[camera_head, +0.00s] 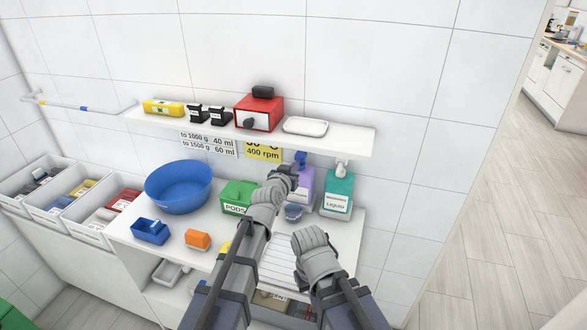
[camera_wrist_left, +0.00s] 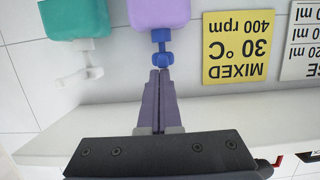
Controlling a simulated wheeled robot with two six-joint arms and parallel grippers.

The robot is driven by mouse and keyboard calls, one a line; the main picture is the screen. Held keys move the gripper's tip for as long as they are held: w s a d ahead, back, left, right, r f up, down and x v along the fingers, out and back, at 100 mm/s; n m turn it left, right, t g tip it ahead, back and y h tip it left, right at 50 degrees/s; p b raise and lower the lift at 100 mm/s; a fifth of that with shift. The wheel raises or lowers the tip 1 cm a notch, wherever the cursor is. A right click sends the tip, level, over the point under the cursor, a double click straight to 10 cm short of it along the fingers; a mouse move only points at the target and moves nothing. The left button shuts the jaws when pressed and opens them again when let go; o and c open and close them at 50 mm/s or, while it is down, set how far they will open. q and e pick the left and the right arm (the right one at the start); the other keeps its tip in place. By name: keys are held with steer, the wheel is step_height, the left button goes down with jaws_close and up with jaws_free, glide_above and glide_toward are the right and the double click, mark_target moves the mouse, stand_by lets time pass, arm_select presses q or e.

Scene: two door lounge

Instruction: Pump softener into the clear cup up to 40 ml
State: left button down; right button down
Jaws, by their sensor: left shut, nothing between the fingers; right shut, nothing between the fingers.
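The softener is probably the lilac bottle with a blue pump head (camera_head: 301,158), standing under the wall shelf. My left gripper (camera_head: 288,172) is in front of it and hides part of it. In the left wrist view, upside down, the lilac bottle (camera_wrist_left: 158,12) has its blue pump (camera_wrist_left: 162,58) right at the tips of my left gripper (camera_wrist_left: 159,72). The fingers are shut with nothing between them; I cannot tell whether they touch the pump. My right gripper (camera_head: 310,240) is lower, shut and empty.
A teal LIQUID bottle (camera_head: 337,194) stands right of the lilac one. A green PODS box (camera_head: 237,197), blue basin (camera_head: 179,187), blue tray (camera_head: 150,231) and orange block (camera_head: 197,239) are to the left. The white shelf (camera_head: 345,140) overhangs the bottles, with a yellow sign (camera_head: 263,152) below it.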

arm_select(q)
steer(key=shift+r, duration=0.15)
steer(key=s+a+r+p, duration=0.3)
steer(key=s+r+p, duration=0.3)
steer(key=s, duration=0.3)
steer(key=shift+s, duration=0.15)
stand_by(0.6)
